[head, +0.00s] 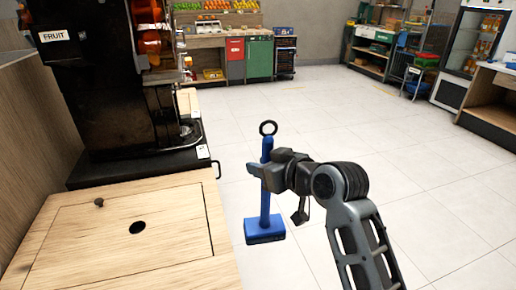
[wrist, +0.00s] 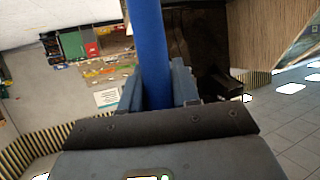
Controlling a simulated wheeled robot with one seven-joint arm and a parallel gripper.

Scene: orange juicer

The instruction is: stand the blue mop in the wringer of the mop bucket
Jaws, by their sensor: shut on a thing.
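The blue mop (head: 265,204) has a straight handle, a black ring at its top and a flat blue block as its head. It hangs upright in the head view, beside the wooden counter. My gripper (head: 260,171) is shut around the upper handle. In the wrist view the blue handle (wrist: 149,45) stands between the two fingers of my gripper (wrist: 158,88). I cannot tell from the head view whether the mop head touches the floor. I cannot make out the mop bucket or its wringer in either view.
The wooden counter (head: 120,235) with a dark hole and the black juicer (head: 105,85) are close on the left. The tiled floor (head: 340,115) is open ahead and to the right. Cabinets (head: 260,58) stand at the back; shelves (head: 372,52) and a glass-door fridge (head: 473,45) stand back right.

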